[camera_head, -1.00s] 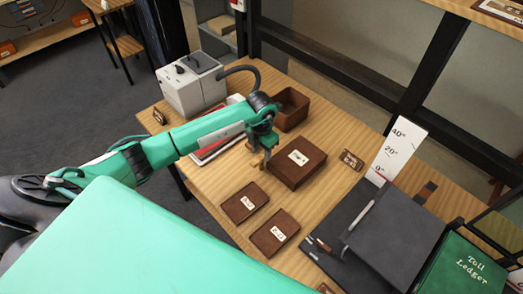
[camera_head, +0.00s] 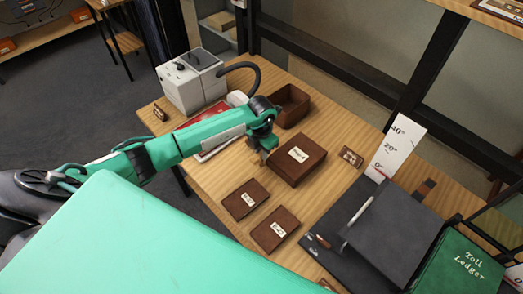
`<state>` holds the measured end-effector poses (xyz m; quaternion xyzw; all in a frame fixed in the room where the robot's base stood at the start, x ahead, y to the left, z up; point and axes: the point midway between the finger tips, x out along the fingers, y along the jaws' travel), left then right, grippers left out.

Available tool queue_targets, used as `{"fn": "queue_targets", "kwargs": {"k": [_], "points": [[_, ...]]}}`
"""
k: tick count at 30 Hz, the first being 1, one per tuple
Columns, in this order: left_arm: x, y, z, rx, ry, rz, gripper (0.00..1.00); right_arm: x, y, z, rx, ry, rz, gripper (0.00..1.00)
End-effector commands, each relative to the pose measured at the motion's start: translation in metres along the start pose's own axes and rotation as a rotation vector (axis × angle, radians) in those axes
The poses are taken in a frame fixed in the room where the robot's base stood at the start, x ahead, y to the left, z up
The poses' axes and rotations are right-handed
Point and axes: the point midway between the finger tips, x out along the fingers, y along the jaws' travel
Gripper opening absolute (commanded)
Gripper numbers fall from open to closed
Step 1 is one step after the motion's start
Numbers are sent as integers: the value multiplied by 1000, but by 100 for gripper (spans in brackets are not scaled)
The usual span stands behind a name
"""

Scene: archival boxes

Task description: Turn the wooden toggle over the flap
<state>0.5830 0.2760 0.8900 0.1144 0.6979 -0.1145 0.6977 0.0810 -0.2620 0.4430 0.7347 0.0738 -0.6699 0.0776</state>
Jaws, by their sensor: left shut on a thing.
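A brown box (camera_head: 305,164) with a pale label on its lid sits on the wooden desk, right of my left gripper. My left gripper (camera_head: 264,156) points down at the box's left side, close against it. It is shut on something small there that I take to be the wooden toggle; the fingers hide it. The toggle and the flap cannot be made out at this size. My right gripper is not in view.
Two flat brown boxes (camera_head: 245,199) (camera_head: 275,229) lie in front. An open brown bin (camera_head: 291,105) and a grey-white machine (camera_head: 192,82) stand behind. A dark folder (camera_head: 395,235), a white scale card (camera_head: 397,147) and a green ledger (camera_head: 462,264) fill the right side.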

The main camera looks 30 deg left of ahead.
Motion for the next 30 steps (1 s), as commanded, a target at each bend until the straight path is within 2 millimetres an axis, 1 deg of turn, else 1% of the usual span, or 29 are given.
{"fn": "queue_targets", "kwargs": {"k": [5, 11, 30], "points": [[0, 0, 0, -52, -1, 1, 0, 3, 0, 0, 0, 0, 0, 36], [0, 1, 0, -182, -2, 0, 0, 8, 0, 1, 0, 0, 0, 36], [-1, 1, 0, -782, -1, 0, 0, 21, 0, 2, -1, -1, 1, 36]]}}
